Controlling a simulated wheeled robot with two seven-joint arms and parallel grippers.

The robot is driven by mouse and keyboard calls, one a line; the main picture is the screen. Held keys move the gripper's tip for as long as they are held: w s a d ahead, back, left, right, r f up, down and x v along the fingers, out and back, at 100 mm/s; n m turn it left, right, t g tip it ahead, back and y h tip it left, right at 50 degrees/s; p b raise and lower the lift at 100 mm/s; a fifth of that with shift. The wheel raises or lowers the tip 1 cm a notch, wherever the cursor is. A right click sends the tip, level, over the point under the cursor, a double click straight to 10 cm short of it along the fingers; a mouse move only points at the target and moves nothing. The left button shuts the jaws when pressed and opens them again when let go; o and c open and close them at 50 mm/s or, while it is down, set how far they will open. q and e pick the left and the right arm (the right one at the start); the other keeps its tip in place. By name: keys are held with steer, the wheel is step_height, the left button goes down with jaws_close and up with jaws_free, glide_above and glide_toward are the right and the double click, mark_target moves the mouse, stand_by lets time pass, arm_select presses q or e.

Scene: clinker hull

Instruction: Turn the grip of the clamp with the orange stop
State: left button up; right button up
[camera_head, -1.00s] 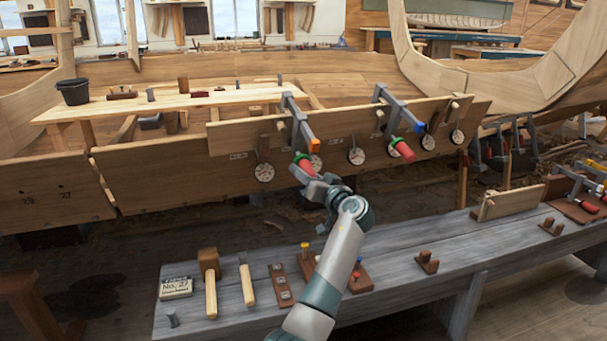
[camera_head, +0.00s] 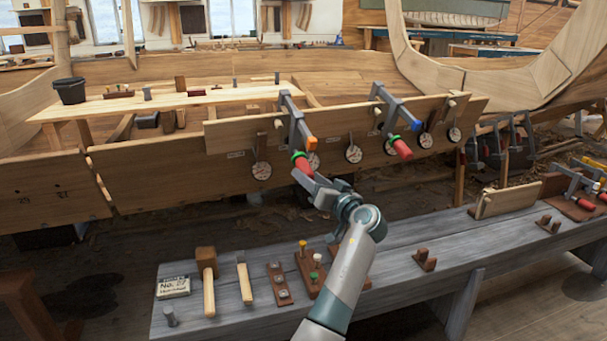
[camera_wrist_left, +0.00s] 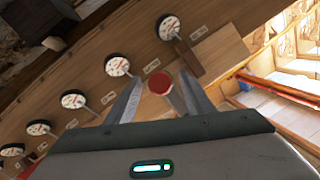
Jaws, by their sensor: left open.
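The clamp with the orange stop (camera_head: 312,143) holds on the upper hull plank at mid-picture. Its red grip (camera_head: 305,166) with a green collar (camera_head: 299,155) points down toward me. My left gripper (camera_head: 307,180) is at the grip's lower end, jaws open. In the left wrist view the round red end of the grip (camera_wrist_left: 159,83) shows between the two spread fingers (camera_wrist_left: 160,92). I cannot tell whether a finger touches it. The orange stop is not clear in the wrist view. My right gripper is not in view.
A second clamp with a blue stop (camera_head: 416,125) and red grip (camera_head: 402,149) stands to the right. Several round dials (camera_head: 353,154) line the plank. Below is a grey bench (camera_head: 400,290) with a mallet (camera_head: 207,270) and a wooden peg block (camera_head: 308,276).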

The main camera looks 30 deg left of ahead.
arm_select(q)
steer(key=v, duration=1.2)
steer(key=shift+d, duration=0.2)
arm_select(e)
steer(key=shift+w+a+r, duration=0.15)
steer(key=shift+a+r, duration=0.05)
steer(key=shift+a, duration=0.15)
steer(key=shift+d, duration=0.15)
